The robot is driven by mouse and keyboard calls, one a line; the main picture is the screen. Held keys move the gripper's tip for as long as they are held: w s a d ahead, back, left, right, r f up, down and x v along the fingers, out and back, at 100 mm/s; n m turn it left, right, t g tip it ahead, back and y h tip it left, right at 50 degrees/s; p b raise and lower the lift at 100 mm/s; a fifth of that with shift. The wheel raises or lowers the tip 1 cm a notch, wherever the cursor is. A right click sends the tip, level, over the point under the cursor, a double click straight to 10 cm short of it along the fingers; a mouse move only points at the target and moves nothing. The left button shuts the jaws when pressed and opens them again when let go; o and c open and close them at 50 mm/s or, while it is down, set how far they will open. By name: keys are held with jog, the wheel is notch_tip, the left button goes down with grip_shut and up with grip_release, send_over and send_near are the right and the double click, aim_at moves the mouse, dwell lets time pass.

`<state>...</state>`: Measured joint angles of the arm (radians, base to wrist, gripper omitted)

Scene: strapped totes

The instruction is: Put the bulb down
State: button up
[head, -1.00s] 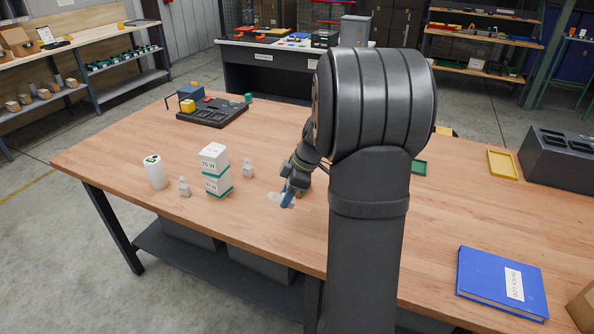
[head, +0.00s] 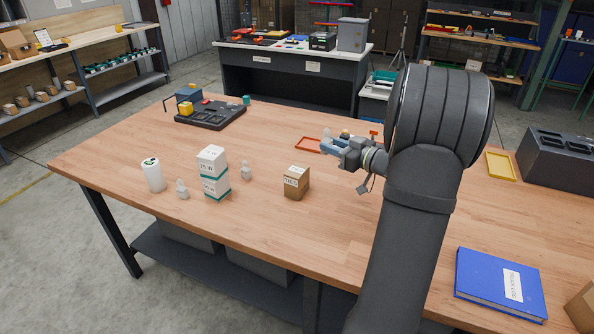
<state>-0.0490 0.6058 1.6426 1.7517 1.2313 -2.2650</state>
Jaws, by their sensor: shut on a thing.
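My gripper (head: 333,144) is above the middle-right of the table, left of my arm, with its blue fingertips pointing left. It is shut on a small pale bulb (head: 326,133), which shows only in part at the fingertips and is hard to make out. An orange-red tray frame (head: 301,144) lies on the table just left of the fingertips, partly hidden behind them. Two more pale bulb-like items stand on the table, one (head: 182,190) left of the stacked white boxes (head: 213,163) and one (head: 246,171) right of them.
A brown box labelled TIES (head: 296,182) stands at the table's middle. A white canister (head: 153,175) is at left, a dark organiser (head: 212,113) at the back left. A blue binder (head: 500,281), yellow tray (head: 501,165) and dark grey case (head: 556,165) are at right. The front middle is clear.

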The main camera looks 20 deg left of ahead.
jog(key=w+d+t, duration=0.1)
send_over(302, 173)
jog(key=shift+m, duration=0.4)
notch_tip(302, 173, down, 6)
jog(key=shift+f, duration=2.15)
jog(key=shift+f, duration=0.2)
jog(key=o, duration=1)
jog(key=shift+c, duration=0.2)
jog(key=shift+r, duration=0.1)
